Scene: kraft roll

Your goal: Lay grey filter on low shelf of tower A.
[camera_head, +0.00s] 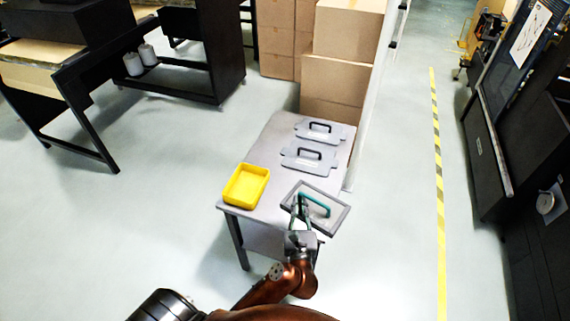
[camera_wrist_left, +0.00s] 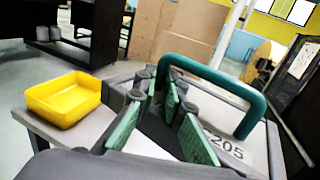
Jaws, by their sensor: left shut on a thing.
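In the left wrist view the teal handle (camera_wrist_left: 222,82) arches over the panel, which bears a label (camera_wrist_left: 228,150) ending in "205". My left gripper (camera_head: 301,208) is shut on the handle's near left part, its green-padded fingers around it. My right gripper is out of view. I cannot identify tower A.
The grey table (camera_head: 265,160) also bears a yellow tray (camera_head: 246,184) and two grey panels with dark handles (camera_head: 309,158) (camera_head: 320,132). Cardboard boxes (camera_head: 334,80) stand behind it. Black racks (camera_head: 215,50) are at left, dark cabinets (camera_head: 495,150) at right. Floor is clear around the striped line (camera_head: 438,170).

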